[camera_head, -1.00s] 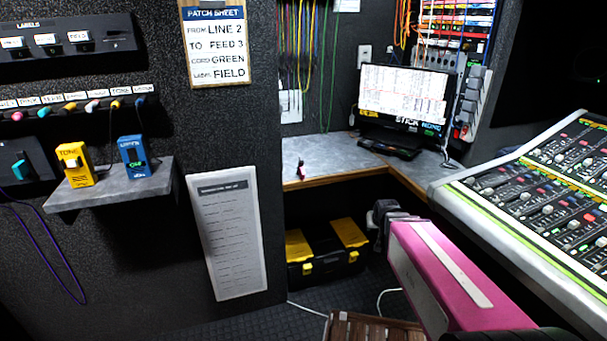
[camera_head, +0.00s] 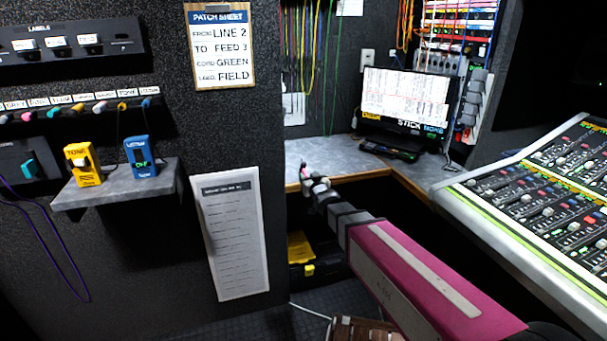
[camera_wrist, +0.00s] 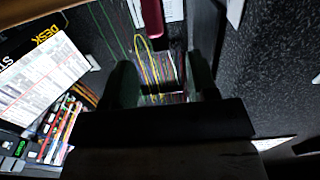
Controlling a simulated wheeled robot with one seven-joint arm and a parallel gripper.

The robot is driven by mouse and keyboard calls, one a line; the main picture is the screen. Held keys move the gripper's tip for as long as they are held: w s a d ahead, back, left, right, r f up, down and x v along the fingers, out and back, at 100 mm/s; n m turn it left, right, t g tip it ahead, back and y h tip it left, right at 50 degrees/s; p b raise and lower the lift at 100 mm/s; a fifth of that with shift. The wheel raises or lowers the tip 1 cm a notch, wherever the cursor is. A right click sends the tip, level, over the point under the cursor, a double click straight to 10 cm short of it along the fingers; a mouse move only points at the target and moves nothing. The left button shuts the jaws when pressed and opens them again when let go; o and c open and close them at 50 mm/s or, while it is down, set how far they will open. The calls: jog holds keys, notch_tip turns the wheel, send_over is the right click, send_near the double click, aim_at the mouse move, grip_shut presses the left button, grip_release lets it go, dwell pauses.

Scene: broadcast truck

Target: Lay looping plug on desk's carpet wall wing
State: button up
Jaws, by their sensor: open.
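The looping plug appears to be the small pink-and-dark piece (camera_head: 303,171) at the front left of the grey desk top, mostly hidden behind my gripper in the head view. In the wrist view a dark red piece (camera_wrist: 152,20), likely the same plug, shows at the top edge between the lines of the fingers. My gripper (camera_head: 312,183) is over the desk's front edge, open; its fingers also show in the wrist view (camera_wrist: 162,84) with nothing clearly between them. The desk wing beside the carpeted wall (camera_head: 330,153) is bare grey.
A monitor (camera_head: 405,98) and keyboard (camera_head: 388,151) stand at the desk's back right. The mixing console (camera_head: 550,190) is at right. Hanging cords (camera_head: 310,60) line the back wall. A wall shelf (camera_head: 120,187) holds yellow and blue boxes. A yellow-lidded case (camera_head: 300,248) sits under the desk.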

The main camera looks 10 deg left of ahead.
aim_at(305, 172)
jog(key=x, duration=0.7)
jog(key=shift+w+a+f, duration=0.1)
jog(key=shift+w+f, duration=0.25)
grip_shut()
